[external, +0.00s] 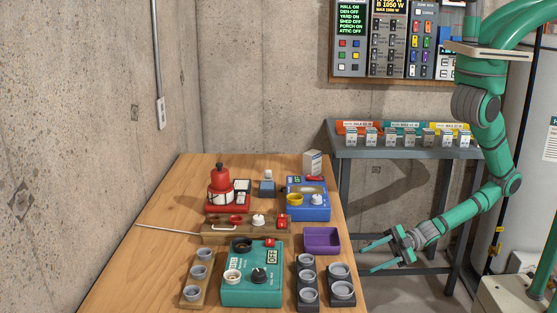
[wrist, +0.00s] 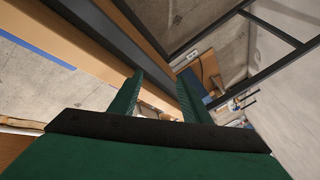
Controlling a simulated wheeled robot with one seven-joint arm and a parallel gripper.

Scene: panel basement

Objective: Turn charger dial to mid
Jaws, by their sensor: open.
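A teal box (external: 252,283) stands at the front of the wooden table, with a black dial (external: 259,276), a cream knob and an OFF sign on it. A blue box (external: 308,205) with a white knob (external: 317,200) and a yellow ring stands behind it to the right. I cannot tell for sure which is the charger; the dial's setting is too small to read. My gripper (external: 367,257) is open and empty, right of the table's right edge and apart from both boxes. In the wrist view my gripper's fingers (wrist: 158,88) are spread, with no dial seen between them.
A red device (external: 221,192), a wooden board with knobs (external: 245,229), a purple tray (external: 322,241) and grey cup holders (external: 341,288) crowd the wooden table (external: 160,220). A grey bench (external: 400,153) with small boxes stands behind my arm. A thin rod juts past the table's left side.

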